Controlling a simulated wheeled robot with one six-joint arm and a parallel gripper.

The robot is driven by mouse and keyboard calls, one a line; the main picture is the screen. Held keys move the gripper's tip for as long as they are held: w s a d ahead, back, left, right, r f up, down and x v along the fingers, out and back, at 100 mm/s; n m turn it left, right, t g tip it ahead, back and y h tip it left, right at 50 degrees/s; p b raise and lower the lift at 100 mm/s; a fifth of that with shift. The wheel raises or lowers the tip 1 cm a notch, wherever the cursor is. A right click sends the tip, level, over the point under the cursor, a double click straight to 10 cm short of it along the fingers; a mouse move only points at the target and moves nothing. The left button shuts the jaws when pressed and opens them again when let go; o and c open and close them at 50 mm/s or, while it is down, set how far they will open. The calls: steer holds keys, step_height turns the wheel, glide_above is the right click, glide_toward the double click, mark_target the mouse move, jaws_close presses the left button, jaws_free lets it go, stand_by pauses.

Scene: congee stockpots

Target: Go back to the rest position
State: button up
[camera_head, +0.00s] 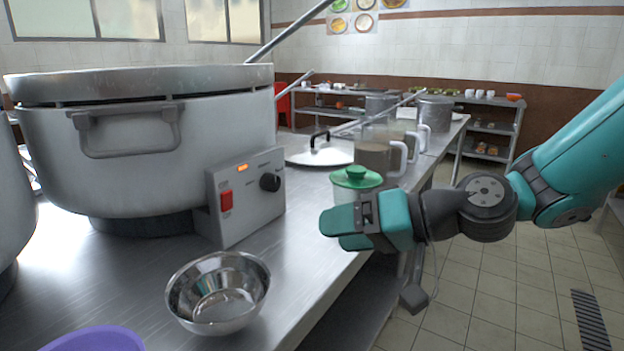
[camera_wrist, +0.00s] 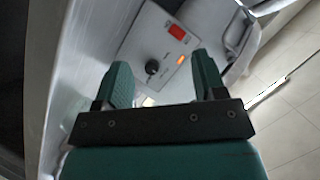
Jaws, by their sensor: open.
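My gripper (camera_head: 340,226) is at the right of the head view, beside the table's edge, pointing left toward the pots. In the wrist view my gripper (camera_wrist: 165,82) shows two teal fingers spread apart with nothing between them. A control box (camera_head: 247,195) with a red switch, a lit orange display and a black knob sits left of my gripper. It also shows beyond the fingers in the wrist view (camera_wrist: 152,42). A large metal stockpot (camera_head: 200,140) stands behind the box.
A steel bowl (camera_head: 218,292) and a purple bowl (camera_head: 95,340) stand on the steel table (camera_head: 310,262). A green-lidded jar (camera_head: 356,178) is behind my gripper. A pot lid (camera_head: 320,152) and handled jugs (camera_head: 380,155) stand farther back. The tiled floor (camera_head: 500,300) at right is clear.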

steer(key=s+d+f+n+g+h, duration=0.1)
steer(key=s+d+n+g+h, duration=0.25)
steer(key=s, duration=0.55)
steer(key=s+d+f+g+h, duration=0.15)
steer(key=s+d+h, duration=0.35)
steer(key=s, duration=0.5)
step_height(320, 180, up, 22)
steer(key=w+a+p, duration=0.1)
steer(key=p, duration=2)
steer(key=shift+p, duration=0.4)
